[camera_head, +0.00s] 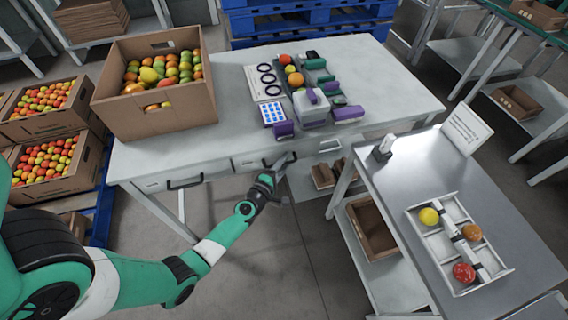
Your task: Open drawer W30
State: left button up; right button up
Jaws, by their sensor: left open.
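The long grey worktable (225,135) has several drawers under its front edge. The left drawer (155,184) has a dark bar handle and looks shut. The middle drawer (248,161) is partly hidden by my left gripper. A further drawer front (329,146) shows to the right. The drawer labels are too small to read, so I cannot tell which one is W30. My left gripper (286,161) is open at the middle drawer's front, close to its handle. I cannot tell whether it touches the handle. My right gripper is not in view.
A steel side table (400,190) with a divided tray (440,250) stands at right. Floor in front of the drawers is mostly clear.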

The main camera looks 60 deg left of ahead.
pick_arm(q)
grip_shut()
dwell(1.3)
